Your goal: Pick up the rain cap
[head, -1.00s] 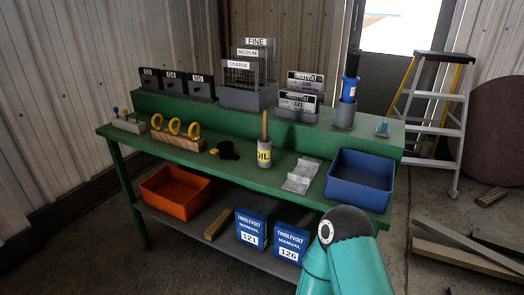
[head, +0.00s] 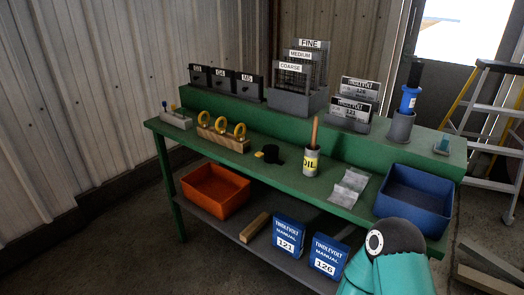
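I cannot tell for sure which thing is the rain cap. A small black round piece (head: 276,156) with a flat tab lies on the green bench's lower top, beside a small yellow item (head: 259,154). A bent grey sheet-metal piece (head: 349,188) lies further right on the same surface, between the oil tin (head: 311,163) and the blue bin (head: 410,203). Nothing holds either piece. A teal arm part of mine shows at the lower right. Neither of my grippers is in view.
The green bench (head: 290,183) has a raised back step with black boxes (head: 222,80), a grey rack (head: 295,100) and label holders. An orange bin (head: 215,193) and blue manuals (head: 288,239) stand on the lower shelf. A stepladder (head: 487,120) stands at the right.

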